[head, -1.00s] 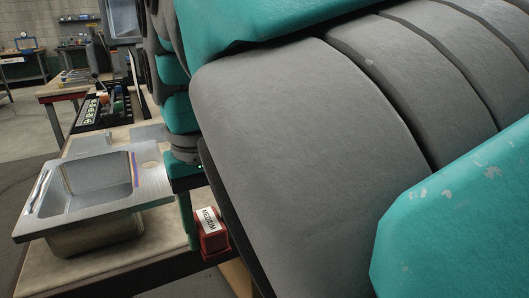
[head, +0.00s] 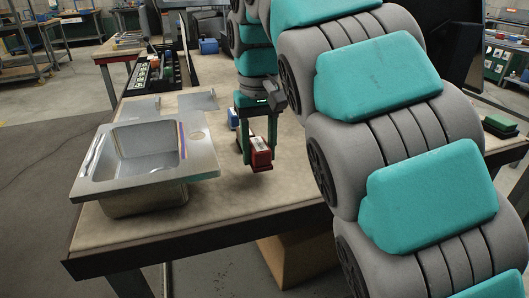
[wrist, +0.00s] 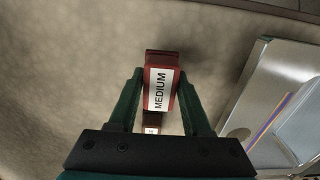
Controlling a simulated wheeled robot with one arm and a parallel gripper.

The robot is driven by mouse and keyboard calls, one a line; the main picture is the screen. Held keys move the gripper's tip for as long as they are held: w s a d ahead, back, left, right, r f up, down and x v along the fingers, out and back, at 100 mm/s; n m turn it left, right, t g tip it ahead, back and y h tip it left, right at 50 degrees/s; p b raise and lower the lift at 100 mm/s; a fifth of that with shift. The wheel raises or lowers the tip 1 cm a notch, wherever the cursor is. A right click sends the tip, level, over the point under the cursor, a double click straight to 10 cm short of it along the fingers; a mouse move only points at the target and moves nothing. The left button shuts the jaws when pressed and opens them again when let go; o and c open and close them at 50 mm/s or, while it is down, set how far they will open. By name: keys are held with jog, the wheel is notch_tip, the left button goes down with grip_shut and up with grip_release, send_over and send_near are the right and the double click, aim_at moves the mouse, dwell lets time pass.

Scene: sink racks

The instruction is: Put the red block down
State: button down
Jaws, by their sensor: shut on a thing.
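The red block (head: 261,156) carries a white label, which reads MEDIUM in the wrist view (wrist: 161,88). My gripper (head: 258,143) is shut on it, with one green finger on each side. In the head view the block hangs between the fingertips over the bare tabletop, right of the sink. It appears a little above the table, though the exact gap cannot be told. In the wrist view a second, smaller reddish piece with a white label (wrist: 152,128) shows behind the block, partly hidden.
A metal sink (head: 150,150) sits on the left of the table (head: 230,215). A blue block (head: 233,118) lies behind my gripper. A green thing (head: 500,124) lies at the far right. A black rack (head: 155,74) stands at the back. The tabletop in front of the block is clear.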

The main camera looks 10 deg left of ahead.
aim_at(259, 160)
jog(key=shift+w+a+f, duration=0.1)
jog(key=shift+w+a, duration=0.1)
jog(key=shift+w, duration=0.6)
jog(key=shift+f+b, duration=0.4)
jog(key=shift+f, duration=1.35)
jog(key=shift+f, duration=0.2)
jog(key=shift+c, duration=1.7)
grip_release()
jog(key=shift+r, duration=0.1)
jog(key=shift+r, duration=0.1)
